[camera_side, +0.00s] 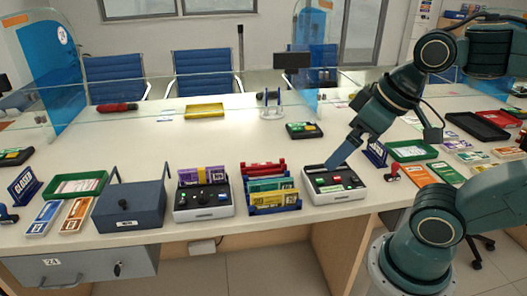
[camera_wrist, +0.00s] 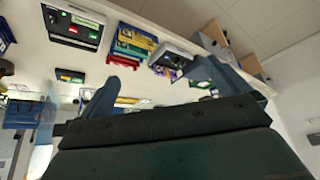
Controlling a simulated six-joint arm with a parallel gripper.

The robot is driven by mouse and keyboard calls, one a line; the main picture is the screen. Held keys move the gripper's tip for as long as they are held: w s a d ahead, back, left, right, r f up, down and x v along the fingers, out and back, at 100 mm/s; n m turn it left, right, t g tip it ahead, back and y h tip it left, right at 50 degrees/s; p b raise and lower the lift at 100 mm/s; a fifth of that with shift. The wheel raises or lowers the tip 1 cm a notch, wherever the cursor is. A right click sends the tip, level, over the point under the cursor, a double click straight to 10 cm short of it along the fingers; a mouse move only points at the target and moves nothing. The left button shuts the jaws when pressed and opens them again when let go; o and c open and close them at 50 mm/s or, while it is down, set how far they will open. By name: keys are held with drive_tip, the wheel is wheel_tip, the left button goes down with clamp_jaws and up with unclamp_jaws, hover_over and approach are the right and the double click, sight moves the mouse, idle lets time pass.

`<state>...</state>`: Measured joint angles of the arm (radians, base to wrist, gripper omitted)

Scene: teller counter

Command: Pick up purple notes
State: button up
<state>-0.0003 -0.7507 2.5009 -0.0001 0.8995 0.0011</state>
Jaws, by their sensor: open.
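In the wrist view a small purple patch, likely these notes (camera_wrist: 173,73), shows by the far machine (camera_wrist: 176,52). My gripper (camera_side: 338,158) is above the right counting machine (camera_side: 334,185), well to the right of the purple notes. In the wrist view its two fingers (camera_wrist: 157,88) are wide apart with nothing between them.
A rack (camera_side: 273,195) of coloured notes stands between the two machines. A dark grey cash box (camera_side: 130,205) is left of the left machine. Glass panels (camera_side: 240,95) cross behind the counter. A card terminal (camera_side: 303,130) lies behind the rack. The counter's middle is mostly clear.

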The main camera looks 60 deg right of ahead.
drive_tip(key=c, duration=1.3)
drive_tip(key=shift+w, duration=0.1)
